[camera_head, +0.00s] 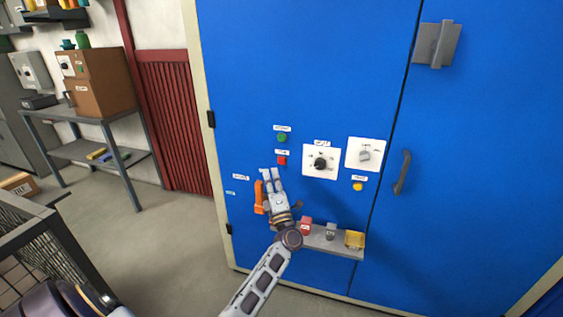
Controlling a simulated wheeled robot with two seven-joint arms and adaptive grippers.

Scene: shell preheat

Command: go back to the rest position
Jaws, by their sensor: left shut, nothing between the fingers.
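My left gripper (271,178) is in front of the blue cabinet (300,70), its fingers pointing up the panel. It is shut and empty. It is below the red button (282,160) and the green button (282,137). An orange handle (258,197) is just left of the gripper, partly hidden by it; I cannot tell whether they touch. My left forearm (262,285) comes up from the bottom edge. My right gripper is out of view.
White dial panels (321,161) (365,154) and a yellow button (358,187) are right of the gripper. A small grey shelf (318,238) holds a red block (305,224) and a yellow block (355,239). A grey workbench (75,113) stands at left; the floor (165,240) between is open.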

